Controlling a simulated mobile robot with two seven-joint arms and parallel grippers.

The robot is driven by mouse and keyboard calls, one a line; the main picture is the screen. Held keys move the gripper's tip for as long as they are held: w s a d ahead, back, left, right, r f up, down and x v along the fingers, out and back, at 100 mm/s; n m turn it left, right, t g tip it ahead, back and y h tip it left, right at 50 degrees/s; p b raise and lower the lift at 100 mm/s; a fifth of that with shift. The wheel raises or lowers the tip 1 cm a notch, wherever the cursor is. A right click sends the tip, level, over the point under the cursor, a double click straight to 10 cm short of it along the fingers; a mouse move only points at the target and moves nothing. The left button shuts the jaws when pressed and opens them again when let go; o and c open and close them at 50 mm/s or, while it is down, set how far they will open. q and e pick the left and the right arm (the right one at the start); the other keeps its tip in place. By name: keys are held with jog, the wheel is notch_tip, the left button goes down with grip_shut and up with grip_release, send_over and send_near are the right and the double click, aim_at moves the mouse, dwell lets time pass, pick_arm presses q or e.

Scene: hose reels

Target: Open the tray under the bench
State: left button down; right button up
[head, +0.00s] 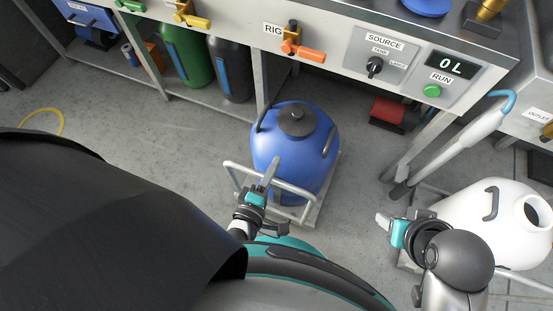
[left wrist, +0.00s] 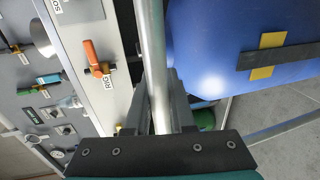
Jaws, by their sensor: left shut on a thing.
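A blue tank (head: 290,145) with a dark cap stands on a low tray (head: 326,188) at the front of the bench, in the head view. A bent silver tube handle (head: 294,187) rises at the tray's near side. My left gripper (head: 269,174) is at this handle, shut on it. In the left wrist view the silver tube (left wrist: 155,70) runs up from between the fingers, with the blue tank (left wrist: 220,55) beside it. My right gripper (head: 384,221) is near the white tank; whether its jaws are open is not clear.
The bench panel (head: 340,45) carries an orange-handled RIG valve (head: 303,50), a SOURCE knob and a green RUN button. Green and dark cylinders are under the bench. Floor is clear left of the blue tank.

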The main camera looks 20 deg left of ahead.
pick_arm(q)
jog(key=shift+s, duration=0.4)
pick_arm(e)
jog(key=shift+w+f, duration=0.1)
jog(key=shift+f, duration=0.05)
pick_arm(q)
jog(key=c, duration=0.8)
grip_release()
jog(key=shift+o, duration=0.2)
jog(key=shift+s, duration=0.15)
pick_arm(e)
jog(key=shift+s+a, duration=0.1)
jog(key=shift+s, duration=0.15)
